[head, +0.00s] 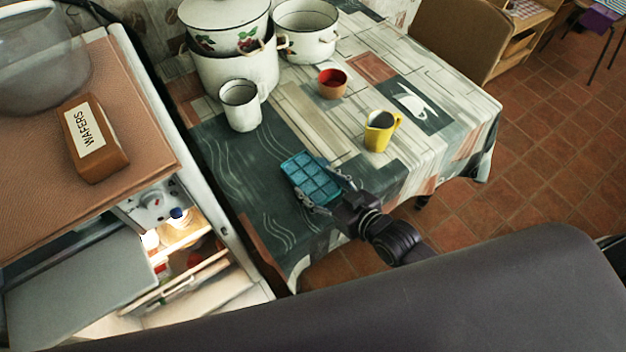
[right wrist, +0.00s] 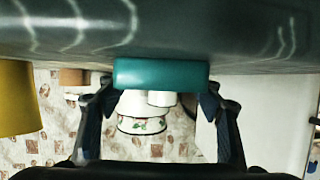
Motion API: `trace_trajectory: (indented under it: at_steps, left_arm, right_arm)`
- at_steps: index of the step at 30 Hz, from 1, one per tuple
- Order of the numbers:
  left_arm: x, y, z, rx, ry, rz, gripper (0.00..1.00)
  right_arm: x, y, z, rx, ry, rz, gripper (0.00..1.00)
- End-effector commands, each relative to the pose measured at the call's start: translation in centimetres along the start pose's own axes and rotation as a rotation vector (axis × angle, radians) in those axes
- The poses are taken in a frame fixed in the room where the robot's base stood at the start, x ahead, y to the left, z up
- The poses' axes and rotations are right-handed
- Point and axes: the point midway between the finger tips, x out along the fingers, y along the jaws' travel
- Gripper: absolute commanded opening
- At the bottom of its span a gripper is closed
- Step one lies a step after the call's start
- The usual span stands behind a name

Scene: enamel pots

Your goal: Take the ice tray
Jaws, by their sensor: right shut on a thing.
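The ice tray (head: 311,178) is a blue-teal block with square compartments, near the front edge of the table in the head view. My right gripper (head: 328,190) has its fingers on either side of the tray's near end and is shut on it. In the right wrist view the tray (right wrist: 160,73) shows as a teal edge between the two fingertips of the right gripper (right wrist: 160,88). It is at or very close to the tablecloth; I cannot tell whether it touches. My left gripper is not in view.
A yellow jug (head: 379,131), a red bowl (head: 332,83) and a white mug (head: 240,104) stand on the table (head: 285,245). White enamel pots (head: 306,30) fill its back. At left, an open lit fridge (head: 185,245) has a wafers box (head: 93,138) on top.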

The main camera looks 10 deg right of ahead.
Motion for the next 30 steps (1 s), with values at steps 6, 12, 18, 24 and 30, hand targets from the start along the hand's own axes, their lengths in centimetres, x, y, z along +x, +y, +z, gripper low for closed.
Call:
trace_trajectory:
  at_steps: [6,12,18,24,30]
  left_arm:
    - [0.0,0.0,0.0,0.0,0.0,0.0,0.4]
    - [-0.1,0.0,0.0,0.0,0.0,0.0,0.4]
    - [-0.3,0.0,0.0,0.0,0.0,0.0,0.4]
    - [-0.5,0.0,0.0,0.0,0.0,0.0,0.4]
    - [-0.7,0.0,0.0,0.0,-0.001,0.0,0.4]
  right_arm:
    - [-0.1,0.0,-0.4,0.0,0.003,0.0,0.3]
    - [-0.5,0.0,-1.4,0.0,0.005,0.0,0.3]
    - [-1.3,0.0,-3.2,-0.001,0.005,0.001,0.3]
    - [-2.3,0.0,-5.8,-0.002,0.006,0.0,0.3]
    - [-3.5,0.0,-8.6,-0.002,0.006,0.0,0.3]
